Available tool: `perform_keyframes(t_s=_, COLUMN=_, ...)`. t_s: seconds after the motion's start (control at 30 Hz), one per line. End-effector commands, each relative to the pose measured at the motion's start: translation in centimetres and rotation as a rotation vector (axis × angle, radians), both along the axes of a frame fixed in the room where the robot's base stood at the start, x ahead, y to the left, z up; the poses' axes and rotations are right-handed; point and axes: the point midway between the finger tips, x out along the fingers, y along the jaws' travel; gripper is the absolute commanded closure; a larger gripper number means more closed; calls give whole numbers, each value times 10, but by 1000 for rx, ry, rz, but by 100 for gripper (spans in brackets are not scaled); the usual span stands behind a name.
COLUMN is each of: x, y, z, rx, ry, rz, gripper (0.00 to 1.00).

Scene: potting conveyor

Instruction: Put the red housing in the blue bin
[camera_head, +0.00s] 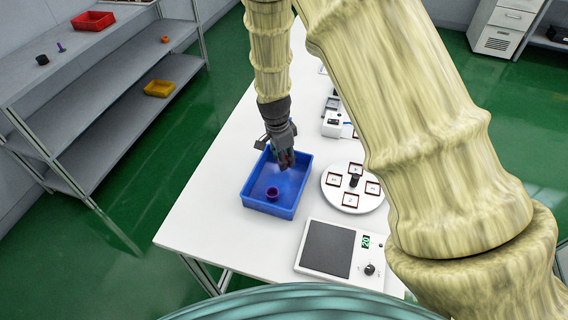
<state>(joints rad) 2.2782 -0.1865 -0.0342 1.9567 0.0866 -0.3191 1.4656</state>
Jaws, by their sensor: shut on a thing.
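The blue bin (258,206) stands on the white table, open side up. My gripper (286,163) is over the far part of the bin, pointing down. It is shut on a small reddish thing, most likely the red housing (284,158), which the fingers mostly hide. A small purple-red round part (272,192) with a hollow top lies on the bin floor, nearer the front and apart from the gripper. I cannot tell how high the held thing is above the bin floor.
A white turntable (340,197) with several square frames and a dark centre post stands right of the bin. A grey-topped device (327,250) with a green display is in front. Shelves at left hold a red tray (93,21) and a yellow tray (159,88).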

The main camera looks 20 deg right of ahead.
Motion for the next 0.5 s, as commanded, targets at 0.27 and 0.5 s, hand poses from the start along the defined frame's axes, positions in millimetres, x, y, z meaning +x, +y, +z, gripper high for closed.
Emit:
perform_keyframes(t_s=0.27, x=-1, y=0, z=-27, rx=0, ry=2, rz=1, gripper=79)
perform_keyframes(t_s=0.5, x=-1, y=0, z=-38, rx=0, ry=0, rz=-1, gripper=79)
